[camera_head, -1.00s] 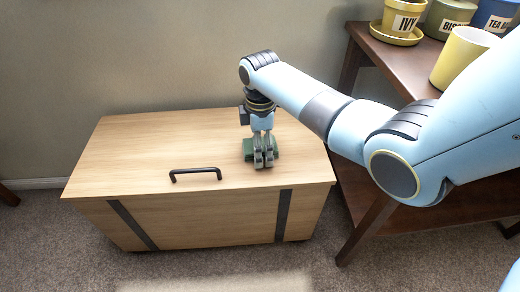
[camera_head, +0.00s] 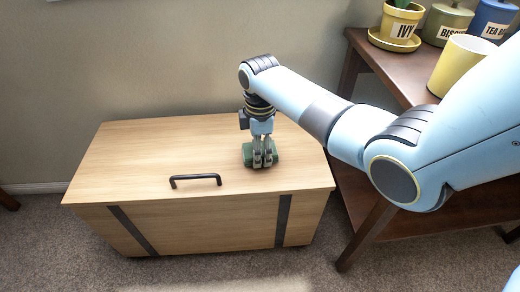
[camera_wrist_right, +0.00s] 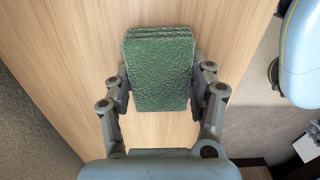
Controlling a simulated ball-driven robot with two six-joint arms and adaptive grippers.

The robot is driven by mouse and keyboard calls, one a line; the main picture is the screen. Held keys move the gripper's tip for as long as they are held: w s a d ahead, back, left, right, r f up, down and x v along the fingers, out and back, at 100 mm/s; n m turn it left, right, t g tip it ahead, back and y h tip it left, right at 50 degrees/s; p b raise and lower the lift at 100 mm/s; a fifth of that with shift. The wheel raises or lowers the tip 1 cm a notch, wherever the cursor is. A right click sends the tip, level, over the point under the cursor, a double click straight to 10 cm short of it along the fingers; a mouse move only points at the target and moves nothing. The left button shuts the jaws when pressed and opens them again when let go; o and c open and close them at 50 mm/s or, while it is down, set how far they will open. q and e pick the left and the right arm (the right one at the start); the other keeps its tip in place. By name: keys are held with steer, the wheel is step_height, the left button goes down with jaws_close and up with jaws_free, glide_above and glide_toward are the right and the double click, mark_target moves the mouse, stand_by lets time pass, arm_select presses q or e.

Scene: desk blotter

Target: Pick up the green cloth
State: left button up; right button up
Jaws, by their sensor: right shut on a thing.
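The green cloth (camera_head: 276,154) is a folded, textured green pad on the wooden chest lid, right of the black handle. In the right wrist view the cloth (camera_wrist_right: 160,72) lies between the two grey fingers, which touch its left and right sides. My right gripper (camera_head: 263,161) points down at the cloth and is shut on it. The gripper's fingers also show in the right wrist view (camera_wrist_right: 160,95). Whether the cloth is clear of the lid I cannot tell. My left gripper is not in view.
The wooden chest (camera_head: 130,160) has a black handle (camera_head: 195,179) on its lid. A dark wooden shelf stand (camera_head: 390,68) on the right holds a yellow cup (camera_head: 458,65), an IVY pot (camera_head: 400,22) and two labelled canisters. The lid's left side is clear.

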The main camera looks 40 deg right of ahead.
step_height(320, 180, up, 4)
steer(key=shift+w+f+p, duration=0.1)
steer(key=shift+f+p, duration=0.05)
steer(key=shift+p, duration=0.9)
steer(key=shift+s+r+p, duration=0.75)
steer(key=shift+s+p, duration=0.05)
steer(key=shift+s, duration=0.3)
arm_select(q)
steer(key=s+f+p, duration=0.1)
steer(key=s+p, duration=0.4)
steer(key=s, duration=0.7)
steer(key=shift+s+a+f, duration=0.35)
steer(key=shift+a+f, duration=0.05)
arm_select(e)
steer(key=s+r, duration=0.5)
steer(key=s, duration=0.4)
steer(key=shift+s+d, duration=0.25)
steer(key=shift+s, duration=0.1)
steer(key=shift+r, duration=0.1)
